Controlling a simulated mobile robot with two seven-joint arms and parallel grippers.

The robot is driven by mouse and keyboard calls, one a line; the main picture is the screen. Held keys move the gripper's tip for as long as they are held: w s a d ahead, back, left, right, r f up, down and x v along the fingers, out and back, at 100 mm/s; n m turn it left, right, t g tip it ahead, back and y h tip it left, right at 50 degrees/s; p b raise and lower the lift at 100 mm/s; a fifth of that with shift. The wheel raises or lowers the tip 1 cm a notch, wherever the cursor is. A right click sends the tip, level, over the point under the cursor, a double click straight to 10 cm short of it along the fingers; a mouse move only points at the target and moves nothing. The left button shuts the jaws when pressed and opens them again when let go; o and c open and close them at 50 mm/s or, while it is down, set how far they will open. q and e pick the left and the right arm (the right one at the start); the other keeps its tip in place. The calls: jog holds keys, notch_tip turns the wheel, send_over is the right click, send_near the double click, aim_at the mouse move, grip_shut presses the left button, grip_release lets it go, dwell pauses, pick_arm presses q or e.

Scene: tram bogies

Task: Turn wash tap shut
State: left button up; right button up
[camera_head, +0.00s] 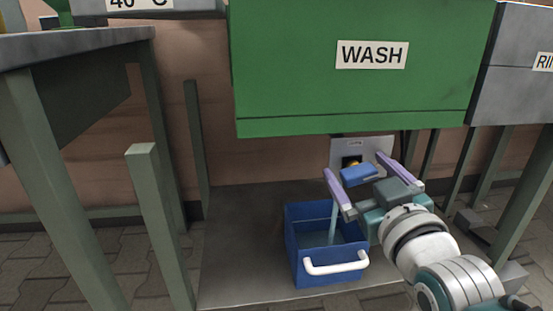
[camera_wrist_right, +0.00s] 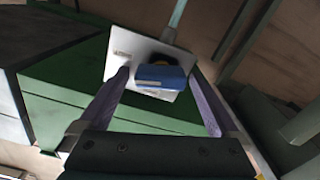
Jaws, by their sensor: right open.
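The wash tap has a blue handle (camera_head: 358,176), seen in front of a pale plate (camera_head: 378,146) below the green wash tank (camera_head: 360,95). The handle (camera_wrist_right: 161,77) also shows in the right wrist view, lying crosswise over a dark and yellow part. My right gripper (camera_head: 355,165) is open, with its purple fingers on either side of the handle. Gaps seem to remain, but I cannot tell whether either finger touches. A pale blue stream (camera_head: 333,222) runs down into a blue bucket (camera_head: 322,273). My left gripper is not in view.
The bucket with a white handle (camera_head: 336,264) stands on a grey floor plate (camera_head: 245,250) below the tank. Green-grey posts (camera_head: 160,225) stand at the left, and more legs stand at the right. A grey tank (camera_head: 520,65) adjoins at the right.

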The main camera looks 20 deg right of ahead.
jog(key=c, duration=1.4)
jog(key=shift+o, duration=0.2)
jog(key=shift+r+m+p, duration=0.2)
jog(key=shift+m+p, duration=0.5)
jog(key=shift+m, duration=0.2)
jog(key=shift+d+f+m, duration=0.1)
jog(key=shift+f+m, duration=0.05)
jog(key=shift+m, duration=0.55)
jog(key=o, duration=1.4)
jog(key=shift+c, duration=0.2)
jog(key=shift+s, duration=0.1)
jog(key=shift+s+p, duration=0.35)
jog(key=p+v, duration=0.3)
jog(key=v, duration=0.6)
jog(key=shift+p, duration=0.3)
